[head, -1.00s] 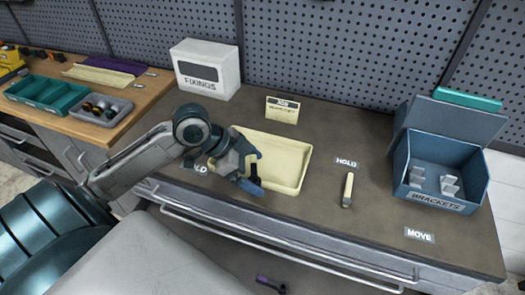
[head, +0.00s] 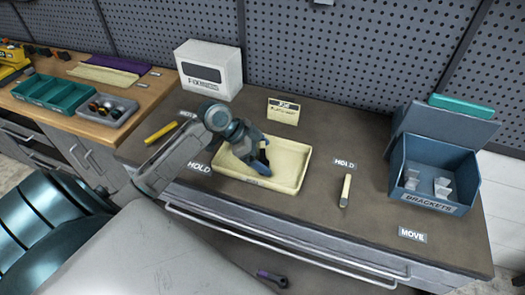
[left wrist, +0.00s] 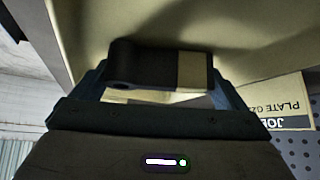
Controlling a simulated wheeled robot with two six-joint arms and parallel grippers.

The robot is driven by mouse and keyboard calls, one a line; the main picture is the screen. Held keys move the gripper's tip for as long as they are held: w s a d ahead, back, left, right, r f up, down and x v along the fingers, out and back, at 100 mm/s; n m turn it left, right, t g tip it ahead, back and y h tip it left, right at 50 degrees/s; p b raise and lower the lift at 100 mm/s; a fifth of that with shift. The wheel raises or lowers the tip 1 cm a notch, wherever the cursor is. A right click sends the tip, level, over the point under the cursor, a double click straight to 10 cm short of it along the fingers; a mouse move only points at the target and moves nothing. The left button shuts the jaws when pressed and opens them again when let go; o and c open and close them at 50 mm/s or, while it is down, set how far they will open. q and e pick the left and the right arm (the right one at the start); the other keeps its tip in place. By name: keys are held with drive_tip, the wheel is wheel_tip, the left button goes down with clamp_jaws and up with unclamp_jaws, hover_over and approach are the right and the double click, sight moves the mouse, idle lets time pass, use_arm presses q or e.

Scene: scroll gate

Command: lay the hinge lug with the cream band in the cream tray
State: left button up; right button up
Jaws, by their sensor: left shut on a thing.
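The hinge lug (left wrist: 140,66) is a dark block with a round knuckle and a cream band (left wrist: 194,70), seen in the left wrist view. My left gripper (head: 262,163) is shut on it, a finger on each side. The tray is shallow with a raised rim and looks otherwise empty. I cannot tell whether the lug touches the tray floor. My right gripper is not in view.
A card (head: 283,111) stands behind the tray. A cream stick (head: 346,188) lies to its right by a HOLD label (head: 345,164). A blue brackets bin (head: 432,203) stands further right, a white fixings box (head: 208,70) behind left. A yellow stick (head: 160,132) lies at left.

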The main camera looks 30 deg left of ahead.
use_arm(q)
drive_tip(key=o, duration=1.1)
drive_tip(key=shift+f, duration=0.15)
drive_tip(key=shift+a+r, duration=0.1)
drive_tip(key=shift+r, duration=0.15)
drive_tip(key=shift+b+v, duration=1.2)
drive_tip(key=shift+v, duration=4.75)
drive_tip(key=shift+s, duration=0.1)
